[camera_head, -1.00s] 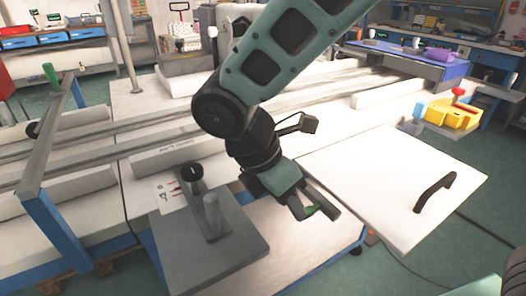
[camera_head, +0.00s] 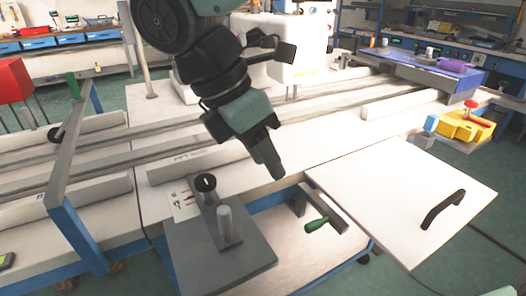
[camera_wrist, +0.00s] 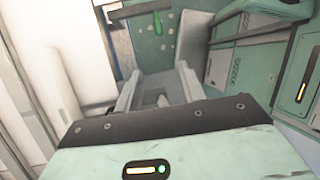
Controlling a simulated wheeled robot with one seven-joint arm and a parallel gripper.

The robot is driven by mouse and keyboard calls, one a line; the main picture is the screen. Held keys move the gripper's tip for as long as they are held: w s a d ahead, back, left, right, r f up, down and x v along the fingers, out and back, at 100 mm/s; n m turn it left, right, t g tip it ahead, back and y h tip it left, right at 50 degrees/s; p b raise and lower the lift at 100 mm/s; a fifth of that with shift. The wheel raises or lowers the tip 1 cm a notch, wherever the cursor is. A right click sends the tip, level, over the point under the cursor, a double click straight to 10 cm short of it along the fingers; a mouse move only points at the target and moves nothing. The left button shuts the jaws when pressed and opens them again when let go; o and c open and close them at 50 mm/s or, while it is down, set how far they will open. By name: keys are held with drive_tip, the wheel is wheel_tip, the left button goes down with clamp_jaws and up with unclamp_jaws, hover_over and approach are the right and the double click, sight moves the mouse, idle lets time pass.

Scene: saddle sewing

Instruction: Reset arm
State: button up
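My gripper (camera_head: 272,166) hangs in the middle of the head view, above the white work surface. In the wrist view its two fingers (camera_wrist: 158,88) stand apart with nothing between them. A green handle (camera_head: 317,223) on a grey metal bar (camera_head: 325,204) sits below and to the right of the gripper, apart from it, by the near left edge of a white panel. The green handle also shows beyond the fingertips in the wrist view (camera_wrist: 158,22).
The white panel (camera_head: 385,197) with a black handle (camera_head: 443,208) is at right. A grey plate (camera_head: 222,262) with upright posts lies at front left. Long rails (camera_head: 120,150) cross the table. A white machine (camera_head: 300,45) stands behind the arm; yellow bins (camera_head: 465,128) are at right.

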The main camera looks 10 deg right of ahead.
drive_tip(key=s+d+m+y+p, duration=0.5)
drive_tip(key=s+m+p, duration=0.5)
drive_tip(key=m, duration=0.4)
drive_tip(key=shift+s+d, duration=0.9)
drive_tip(key=shift+d, duration=0.35)
